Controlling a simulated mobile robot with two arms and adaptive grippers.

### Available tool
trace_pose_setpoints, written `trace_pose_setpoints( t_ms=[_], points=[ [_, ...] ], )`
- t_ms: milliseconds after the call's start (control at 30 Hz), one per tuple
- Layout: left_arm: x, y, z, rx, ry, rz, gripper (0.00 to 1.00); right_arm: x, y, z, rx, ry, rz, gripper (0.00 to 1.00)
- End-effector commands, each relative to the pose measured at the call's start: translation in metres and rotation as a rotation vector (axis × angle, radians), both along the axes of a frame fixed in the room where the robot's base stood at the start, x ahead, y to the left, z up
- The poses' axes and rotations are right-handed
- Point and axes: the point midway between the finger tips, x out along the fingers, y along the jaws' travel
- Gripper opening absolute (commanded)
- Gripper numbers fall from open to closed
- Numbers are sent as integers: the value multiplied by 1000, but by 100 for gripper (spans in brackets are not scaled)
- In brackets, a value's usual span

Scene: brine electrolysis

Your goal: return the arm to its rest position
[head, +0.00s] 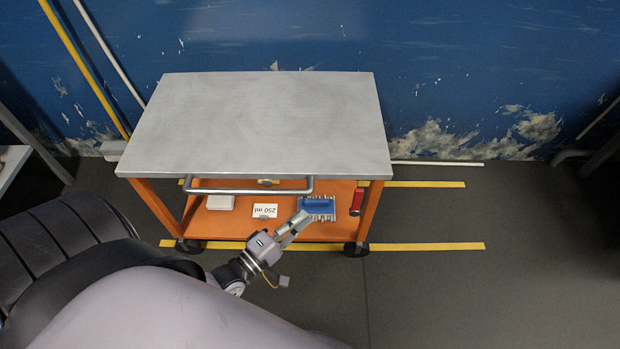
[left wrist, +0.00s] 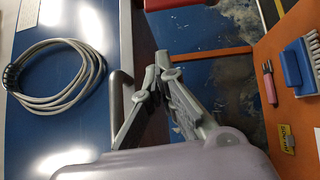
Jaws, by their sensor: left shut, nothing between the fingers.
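My left gripper (head: 301,219) is in front of the trolley's near side, by the lower shelf in the head view. Its arm comes in from the lower left. In the left wrist view its two grey fingers (left wrist: 163,62) meet at the tips, with nothing between them. The gripper is shut and empty. My right gripper is in neither view.
A trolley with a bare grey top (head: 260,120) and front handle (head: 250,191) stands ahead. Floor at right is clear.

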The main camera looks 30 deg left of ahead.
Motion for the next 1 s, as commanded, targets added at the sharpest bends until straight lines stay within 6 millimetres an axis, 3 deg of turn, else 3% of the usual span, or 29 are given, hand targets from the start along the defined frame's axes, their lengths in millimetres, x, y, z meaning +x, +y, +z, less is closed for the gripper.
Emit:
trace_pose_setpoints(
  t_ms=[733, 867, 1000],
  points=[
    [-6, -1, 0, 7, 3, -4, 0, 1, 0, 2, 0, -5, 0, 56],
    [-3, -21, -2, 79, 43, -36, 0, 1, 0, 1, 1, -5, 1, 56],
    [2, -62, -6, 270, 125, -120, 0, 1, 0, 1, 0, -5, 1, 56]
  ],
)
